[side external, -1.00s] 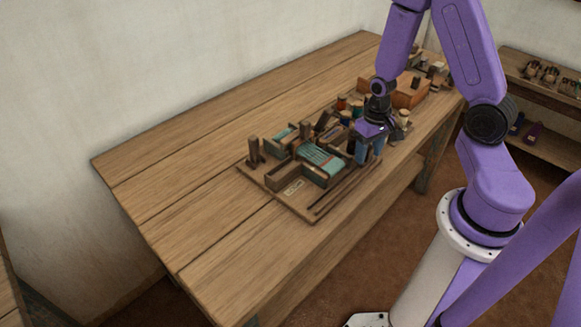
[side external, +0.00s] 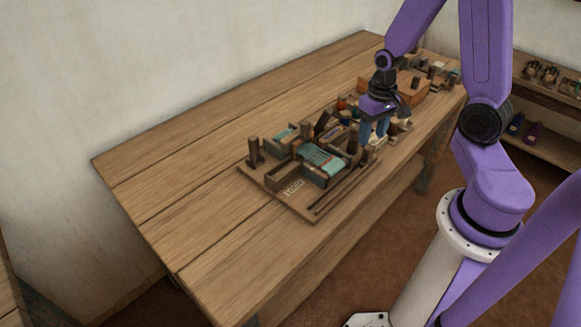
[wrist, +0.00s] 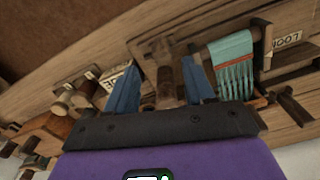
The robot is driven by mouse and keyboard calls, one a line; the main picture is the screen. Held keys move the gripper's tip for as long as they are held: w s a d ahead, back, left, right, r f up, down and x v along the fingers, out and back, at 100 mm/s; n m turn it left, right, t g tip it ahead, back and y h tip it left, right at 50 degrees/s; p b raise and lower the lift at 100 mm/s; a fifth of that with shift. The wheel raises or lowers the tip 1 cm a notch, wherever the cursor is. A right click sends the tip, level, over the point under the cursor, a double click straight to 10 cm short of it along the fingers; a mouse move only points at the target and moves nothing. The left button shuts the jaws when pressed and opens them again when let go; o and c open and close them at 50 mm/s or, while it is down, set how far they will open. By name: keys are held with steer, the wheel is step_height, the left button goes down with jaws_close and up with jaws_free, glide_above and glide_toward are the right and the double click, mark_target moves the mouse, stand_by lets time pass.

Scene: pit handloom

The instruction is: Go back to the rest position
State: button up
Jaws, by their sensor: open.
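My gripper (side external: 376,132) is open and empty, its two blue fingers hanging above the right part of the small loom board (side external: 311,213) on the table. In the wrist view, its blue fingers (wrist: 162,88) are spread apart, with a wooden post (wrist: 166,85) in view between and beyond them. A teal cloth with fringe (side external: 322,160) lies over a wooden block on the board. It also shows in the wrist view to the right of the fingers (wrist: 234,62). I cannot tell how far above the board the fingertips are.
The wooden table (side external: 190,190) is clear on its left half. Wooden posts (side external: 254,152) stand on the board. An orange-brown wooden box (side external: 410,88) and several spools stand behind. A wall shelf (side external: 545,145) with small items is at the far right.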

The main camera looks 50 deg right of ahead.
steer(key=s+a+r+n, duration=0.4)
steer(key=a+r+n, duration=0.25)
steer(key=a, duration=0.55)
steer(key=s+a+r+n, duration=0.2)
steer(key=s+n, duration=0.2)
steer(key=s, duration=0.1)
steer(key=s+a+r+n, duration=0.3)
steer(key=s+n, duration=0.2)
steer(key=s, duration=0.1)
steer(key=shift+r, duration=0.2)
